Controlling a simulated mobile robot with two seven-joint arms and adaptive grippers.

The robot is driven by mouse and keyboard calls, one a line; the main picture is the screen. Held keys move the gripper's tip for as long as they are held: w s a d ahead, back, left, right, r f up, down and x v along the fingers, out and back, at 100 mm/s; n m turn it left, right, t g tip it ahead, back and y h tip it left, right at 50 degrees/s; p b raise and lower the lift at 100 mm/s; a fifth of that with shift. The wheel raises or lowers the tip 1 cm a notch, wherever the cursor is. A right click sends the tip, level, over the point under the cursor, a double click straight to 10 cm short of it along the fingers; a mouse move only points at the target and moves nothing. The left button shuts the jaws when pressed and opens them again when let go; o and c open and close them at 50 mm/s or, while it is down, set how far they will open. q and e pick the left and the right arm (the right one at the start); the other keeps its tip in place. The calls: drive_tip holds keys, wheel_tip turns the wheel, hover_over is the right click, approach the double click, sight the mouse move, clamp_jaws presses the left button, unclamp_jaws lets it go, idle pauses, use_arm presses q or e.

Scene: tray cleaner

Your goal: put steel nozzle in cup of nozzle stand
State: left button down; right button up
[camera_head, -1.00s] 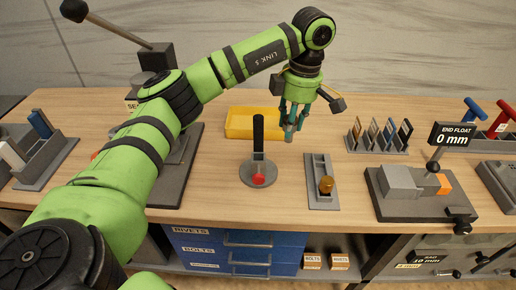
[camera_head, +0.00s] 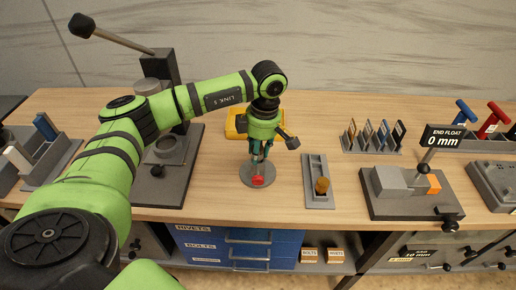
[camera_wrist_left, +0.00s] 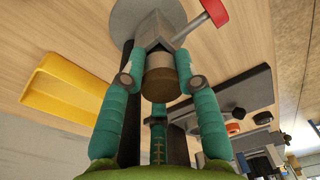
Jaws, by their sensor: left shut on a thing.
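My left gripper (camera_head: 259,158) points down over the round grey stand (camera_head: 246,179), which I take as the nozzle stand. Its fingers are shut on a short metallic cylinder, the steel nozzle (camera_wrist_left: 160,82), whose near end looks brownish. The stand's red handle (camera_head: 257,181) shows at the front, and in the wrist view the red handle (camera_wrist_left: 215,12) is on a grey shaft beside the fingertips. My right gripper is not in view.
A grey rack (camera_head: 312,165) with an amber nozzle (camera_head: 321,186) stands to the right. A yellow tray (camera_head: 231,127) lies behind my gripper. A tall lever press (camera_head: 165,185) stands to the left. The gauge block (camera_head: 400,210) is further right. Bare wood lies between them.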

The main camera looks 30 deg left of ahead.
sight(261, 148)
use_arm(q)
drive_tip(key=shift+f, duration=0.1)
drive_tip(key=c, duration=1.3)
unclamp_jaws()
drive_tip(key=shift+f, duration=0.1)
drive_tip(key=o, duration=0.4)
drive_tip(key=shift+w+r, duration=0.1)
drive_tip(key=shift+r, duration=0.25)
drive_tip(key=r+b, duration=0.1)
drive_tip(key=r, duration=0.1)
drive_tip(key=r+b, duration=0.1)
drive_tip(key=r, duration=0.1)
drive_tip(key=r+b, duration=0.1)
drive_tip(key=r, duration=0.1)
drive_tip(key=shift+w+d+r, duration=0.2)
drive_tip(key=shift+d+r, duration=0.15)
drive_tip(key=r, duration=0.5)
drive_tip(key=shift+d, duration=0.2)
drive_tip(key=shift+w, duration=0.1)
